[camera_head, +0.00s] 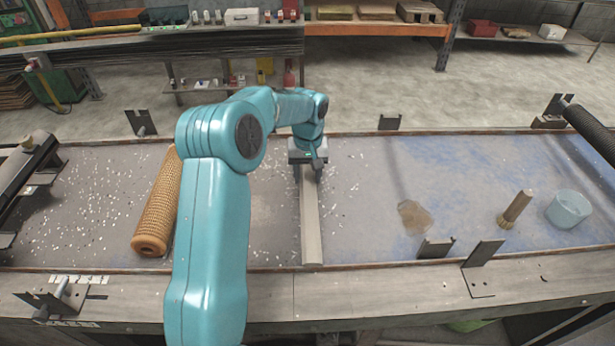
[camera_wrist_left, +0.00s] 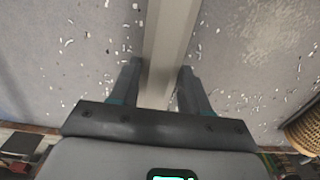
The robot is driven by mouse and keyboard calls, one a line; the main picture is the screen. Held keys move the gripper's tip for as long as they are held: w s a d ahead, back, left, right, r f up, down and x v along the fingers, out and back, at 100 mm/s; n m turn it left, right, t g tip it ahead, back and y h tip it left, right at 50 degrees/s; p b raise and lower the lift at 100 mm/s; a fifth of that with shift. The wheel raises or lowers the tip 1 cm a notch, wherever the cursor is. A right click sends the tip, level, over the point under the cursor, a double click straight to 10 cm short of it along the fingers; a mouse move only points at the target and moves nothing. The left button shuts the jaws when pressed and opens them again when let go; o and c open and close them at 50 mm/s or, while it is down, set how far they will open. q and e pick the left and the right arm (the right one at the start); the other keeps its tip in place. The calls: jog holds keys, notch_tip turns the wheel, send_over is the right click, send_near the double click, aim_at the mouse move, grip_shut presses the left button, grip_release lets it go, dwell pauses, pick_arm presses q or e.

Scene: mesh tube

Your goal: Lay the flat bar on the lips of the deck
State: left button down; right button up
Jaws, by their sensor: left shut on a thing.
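The flat bar (camera_head: 312,225) is a long pale grey strip that runs front to back across the middle of the deck (camera_head: 262,215). Its near end reaches the deck's front lip (camera_head: 240,270); I cannot tell whether it touches it. Its far part is hidden under my left gripper (camera_head: 308,172), close to the back lip (camera_head: 355,134). In the left wrist view the fingers of my left gripper (camera_wrist_left: 160,90) are on both sides of the bar (camera_wrist_left: 168,45), shut on it. My right gripper is not in view.
A tan mesh tube (camera_head: 160,205) lies left of my arm. Metal brackets (camera_head: 483,254) stand along the edges. Pale chips litter the left and middle.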

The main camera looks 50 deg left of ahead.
pick_arm(q)
jog(key=shift+a+f, duration=0.15)
jog(key=shift+f, duration=0.7)
jog(key=shift+f, duration=0.1)
jog(key=c, duration=0.5)
grip_release()
jog(key=shift+s, duration=0.1)
